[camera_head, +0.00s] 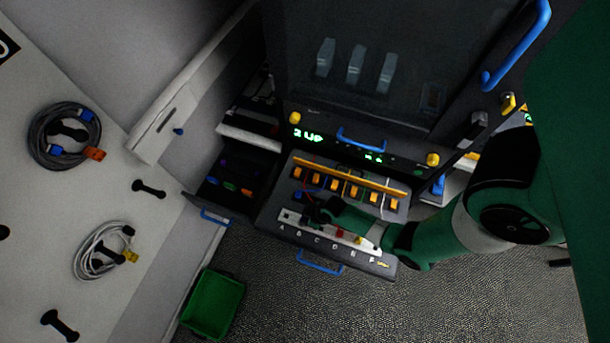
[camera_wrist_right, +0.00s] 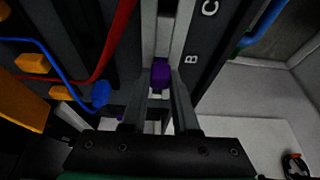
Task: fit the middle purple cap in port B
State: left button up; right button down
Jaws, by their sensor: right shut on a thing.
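The purple cap (camera_wrist_right: 160,73) is between the fingertips of my right gripper (camera_wrist_right: 159,90) in the right wrist view. It sits over the pale port strip (camera_wrist_right: 164,35), close beside the letter B; I cannot tell whether it is seated in the port. In the head view my right gripper (camera_head: 318,211) reaches in from the right, over the strip (camera_head: 289,216) near its A–C end. The gripper hides the cap there. My left gripper is in neither view.
Red (camera_wrist_right: 115,45) and blue (camera_wrist_right: 45,55) cables run close beside the gripper. Orange connectors (camera_head: 317,179) line the panel behind the strip. An open drawer (camera_head: 213,187) with coloured pieces is to the left. A green bin (camera_head: 213,303) stands below it.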

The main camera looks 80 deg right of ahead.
jog(key=shift+f, duration=0.35)
dwell(0.3)
jog(key=c, duration=0.6)
grip_release()
jog(key=shift+o, duration=0.4)
jog(key=o, duration=0.4)
notch_tip(320, 180, up, 7)
jog(key=p, duration=0.6)
